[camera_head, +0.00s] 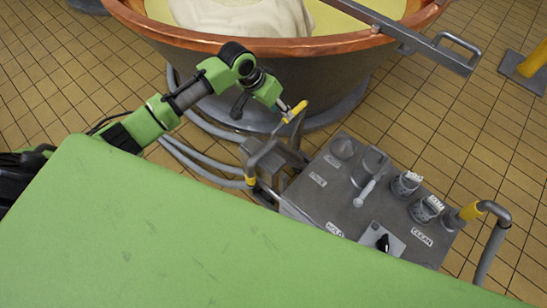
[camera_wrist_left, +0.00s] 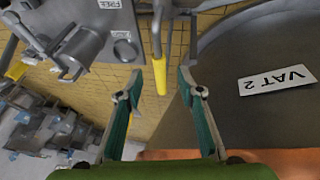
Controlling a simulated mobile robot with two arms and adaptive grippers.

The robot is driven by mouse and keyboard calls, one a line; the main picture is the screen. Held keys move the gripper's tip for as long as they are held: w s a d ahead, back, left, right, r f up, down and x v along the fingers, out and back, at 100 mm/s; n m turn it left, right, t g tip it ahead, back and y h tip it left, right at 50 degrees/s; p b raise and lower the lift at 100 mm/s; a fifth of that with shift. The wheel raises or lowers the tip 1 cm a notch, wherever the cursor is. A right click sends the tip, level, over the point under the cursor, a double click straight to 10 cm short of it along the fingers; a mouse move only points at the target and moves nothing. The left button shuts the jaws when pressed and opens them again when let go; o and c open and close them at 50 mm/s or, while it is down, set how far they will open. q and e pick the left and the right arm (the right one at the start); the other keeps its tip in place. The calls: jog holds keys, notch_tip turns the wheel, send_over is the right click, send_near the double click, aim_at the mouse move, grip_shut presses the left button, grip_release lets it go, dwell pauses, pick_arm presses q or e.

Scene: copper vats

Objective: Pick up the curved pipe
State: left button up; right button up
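A curved grey pipe with yellow ends (camera_head: 262,153) stands at the left side of the grey control panel, beside the vat. Its upper yellow end (camera_head: 297,111) is at the fingers of my left gripper (camera_head: 287,107). In the left wrist view, a yellow bar end (camera_wrist_left: 160,76) shows between the spread fingertips of the left gripper (camera_wrist_left: 160,80). The fingers are open, with gaps on both sides of the bar. Another bent pipe with a yellow section (camera_head: 471,212) is at the panel's right end. I cannot tell which pipe the task names. My right gripper is not in view.
The control panel (camera_head: 322,205) has knobs, a lever and labelled cups. The copper-rimmed vat (camera_head: 285,48), labelled VAT 2 in the wrist view, stands behind my left arm. Grey hoses (camera_head: 195,160) run by its base. A metal bar (camera_head: 440,50) crosses the rim.

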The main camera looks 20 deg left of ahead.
pick_arm(q)
jog(key=x, duration=0.6)
jog(key=shift+d+f, duration=0.1)
jog(key=shift+f, duration=0.2)
grip_shut()
jog(key=shift+w+r, duration=0.15)
